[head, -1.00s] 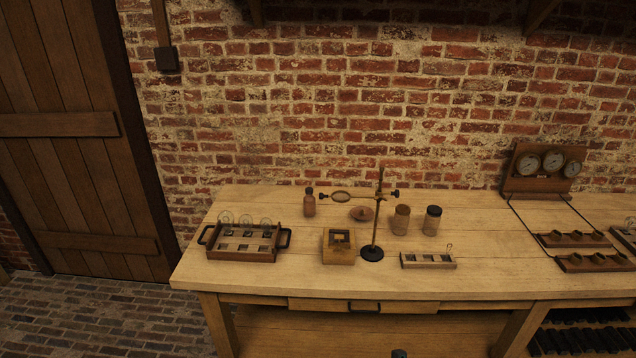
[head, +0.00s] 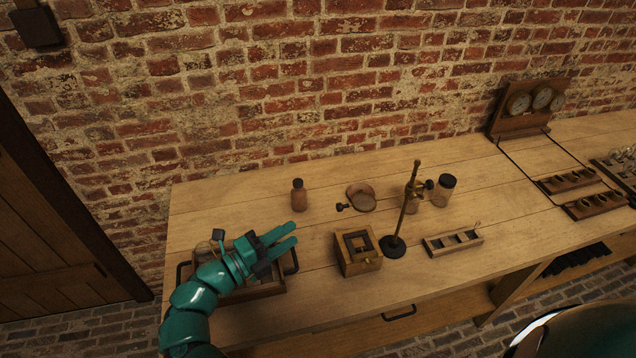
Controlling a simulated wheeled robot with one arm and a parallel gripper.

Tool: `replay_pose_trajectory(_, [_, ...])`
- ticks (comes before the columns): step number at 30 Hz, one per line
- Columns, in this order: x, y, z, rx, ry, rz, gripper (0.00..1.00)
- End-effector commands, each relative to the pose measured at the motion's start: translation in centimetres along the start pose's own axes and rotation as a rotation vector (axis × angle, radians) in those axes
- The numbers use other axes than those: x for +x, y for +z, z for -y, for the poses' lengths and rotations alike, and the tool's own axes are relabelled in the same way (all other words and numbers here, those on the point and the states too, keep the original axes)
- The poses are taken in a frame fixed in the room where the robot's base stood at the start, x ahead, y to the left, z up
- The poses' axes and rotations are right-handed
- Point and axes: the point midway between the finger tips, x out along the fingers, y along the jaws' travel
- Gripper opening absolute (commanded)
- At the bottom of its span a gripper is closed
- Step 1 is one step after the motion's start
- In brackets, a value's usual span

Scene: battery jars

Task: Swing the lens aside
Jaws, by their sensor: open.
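The round lens (head: 364,203) is held out to the left of the brass stand (head: 404,207), above the bench, with a dark knob at its left end. The stand is upright on a dark round base. My gripper (head: 294,233) is teal, open and empty. It is over the tray at the left, its two fingers pointing right toward the wooden box and lens. A clear gap separates it from the lens.
A wooden box (head: 357,252) with a square opening stands below the lens. A brown bottle (head: 299,195), a dark-lidded jar (head: 444,190) and a slotted block (head: 453,242) stand around. My arm partly covers the handled tray (head: 268,286). Gauges (head: 527,108) stand at right.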

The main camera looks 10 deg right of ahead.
Motion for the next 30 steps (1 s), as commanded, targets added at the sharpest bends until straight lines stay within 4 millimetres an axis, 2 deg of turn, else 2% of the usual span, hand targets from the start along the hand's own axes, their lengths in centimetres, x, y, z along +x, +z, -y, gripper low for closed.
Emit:
replay_pose_trajectory(4, [0.0,0.0,-0.9,-0.012,0.023,0.001,0.41])
replay_pose_trajectory(8, [1.2,-0.2,-0.7,-0.011,0.025,-0.007,0.41])
replay_pose_trajectory(30, [14.9,-0.3,-0.9,-0.012,0.022,-0.007,0.41])
